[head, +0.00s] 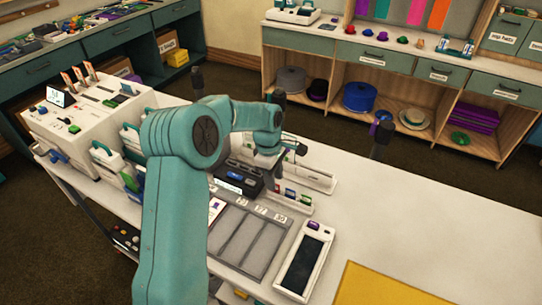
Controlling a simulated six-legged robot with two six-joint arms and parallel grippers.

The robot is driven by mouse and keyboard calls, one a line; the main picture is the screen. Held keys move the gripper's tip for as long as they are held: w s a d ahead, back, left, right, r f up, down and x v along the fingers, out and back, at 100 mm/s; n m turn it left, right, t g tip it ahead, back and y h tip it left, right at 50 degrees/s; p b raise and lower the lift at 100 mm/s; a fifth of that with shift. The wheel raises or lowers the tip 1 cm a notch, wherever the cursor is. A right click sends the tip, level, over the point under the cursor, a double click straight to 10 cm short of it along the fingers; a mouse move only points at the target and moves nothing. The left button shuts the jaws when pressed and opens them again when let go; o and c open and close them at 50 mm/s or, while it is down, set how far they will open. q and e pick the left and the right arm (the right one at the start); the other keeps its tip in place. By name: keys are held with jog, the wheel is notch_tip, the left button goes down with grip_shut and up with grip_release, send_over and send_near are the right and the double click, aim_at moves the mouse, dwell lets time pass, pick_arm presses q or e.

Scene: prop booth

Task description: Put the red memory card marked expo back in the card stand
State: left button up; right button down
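My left gripper (272,160) hangs over the white table, just above and behind a black box (227,185). Its fingertips are small and partly hidden by my arm, so I cannot tell whether it is open or shut or holds anything. A low white holder (300,203) with several small coloured cards, green, blue and reddish, stands just in front of it. I cannot tell whether it is the card stand. I cannot read any expo marking, so I cannot pick out the red memory card. My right gripper is not in view.
A grey tray (241,235) with compartments and a white device with a dark screen (302,262) lie in front. A yellow mat (380,288) is at the near edge. White machines (92,122) fill the table's left. The table's right (440,225) is clear. Shelves stand behind.

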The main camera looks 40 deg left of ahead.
pick_arm(q)
notch_tip(320, 180, up, 14)
jog(key=a, duration=0.1)
jog(key=shift+s+a, duration=0.3)
jog(key=shift+f, duration=0.15)
dwell(0.5)
